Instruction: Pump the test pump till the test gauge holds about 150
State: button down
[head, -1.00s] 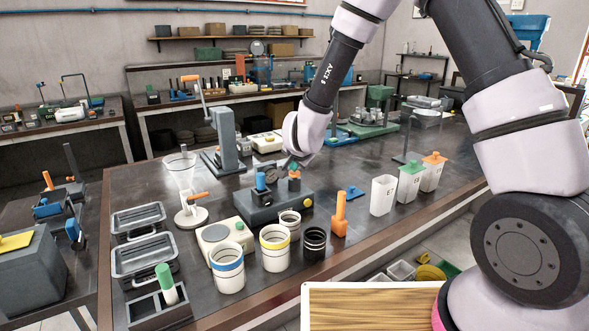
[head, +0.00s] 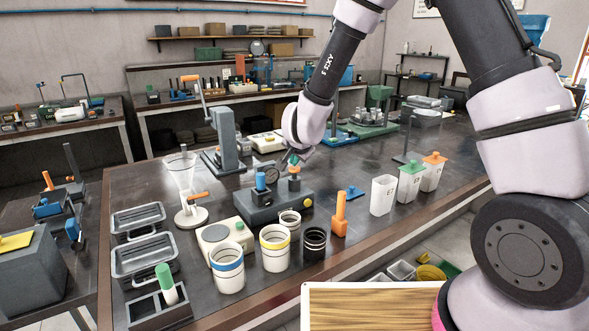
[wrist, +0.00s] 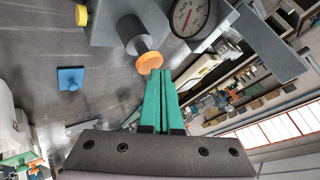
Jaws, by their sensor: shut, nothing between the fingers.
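The test pump (head: 270,208) is a dark grey block on the bench with a blue cylinder and a yellow knob at its end. An orange-topped plunger (head: 294,170) stands upright on it; its orange cap (wrist: 150,62) shows in the wrist view. My gripper (head: 294,160) has green fingers, shut and empty. Their tips (wrist: 162,72) are right at the cap; whether they touch is unclear.
Lidded containers (head: 410,182) stand to the right. A grey lever press (head: 224,140) is behind left.

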aim_at(294, 170)
jog(key=shift+r, duration=0.45)
jog(key=shift+r, duration=0.1)
jog(key=shift+r, duration=2.45)
